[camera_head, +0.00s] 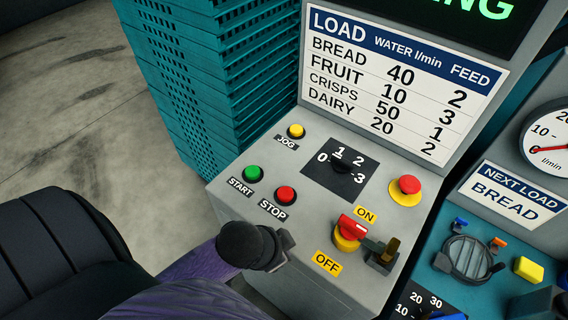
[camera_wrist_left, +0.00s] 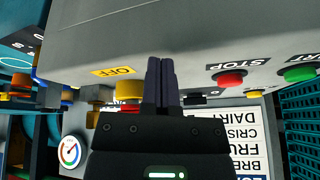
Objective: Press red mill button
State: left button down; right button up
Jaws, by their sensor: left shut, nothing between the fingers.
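A red STOP button (camera_head: 285,195) sits on the sloped grey control panel (camera_head: 228,205); it also shows right of my fingers in the left wrist view (camera_wrist_left: 231,79). A red mushroom button on a yellow base (camera_head: 406,187) sits further right on the panel. No label reading "mill" is legible. My left gripper (camera_head: 280,252) is at the panel's lower edge, below STOP and left of the OFF label. Its fingers are shut and empty in the left wrist view (camera_wrist_left: 160,84); contact with the panel cannot be told. My right gripper is not in view.
A green START button (camera_head: 252,174) is left of STOP, a yellow JOG button (camera_head: 296,131) above. A 0–3 selector (camera_head: 341,163) is mid-panel. A red ON/OFF rotary handle (camera_head: 352,229) stands right of my gripper. Teal crates (camera_head: 215,80) are stacked behind left.

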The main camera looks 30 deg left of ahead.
aim_at(282, 193)
pick_arm(q)
jog(key=w+r+m, duration=0.1)
jog(key=w, duration=0.1)
jog(key=w+a+r+m+t+h, duration=0.1)
jog(key=w+m, duration=0.1)
jog(key=w+a+r+m, duration=0.1)
jog(key=w+r+m, duration=0.1)
jog(key=shift+w+a+r+t+h, duration=0.1)
jog(key=shift+w+a+t+h, duration=0.1)
jog(key=shift+t+h, duration=0.2)
jog(key=w+a+r+m+t+h, duration=0.1)
jog(key=w+a+r+m, duration=0.3)
jog(key=w+a+r, duration=0.1)
jog(key=shift+a+r+p, duration=0.2)
jog(key=shift+r+p, duration=0.2)
jog(key=shift+r, duration=0.5)
jog(key=shift+w, duration=0.1)
notch_tip(282, 193, down, 8)
jog(key=b, duration=0.8)
jog(key=shift+f+b, duration=0.3)
jog(key=shift+f, duration=0.15)
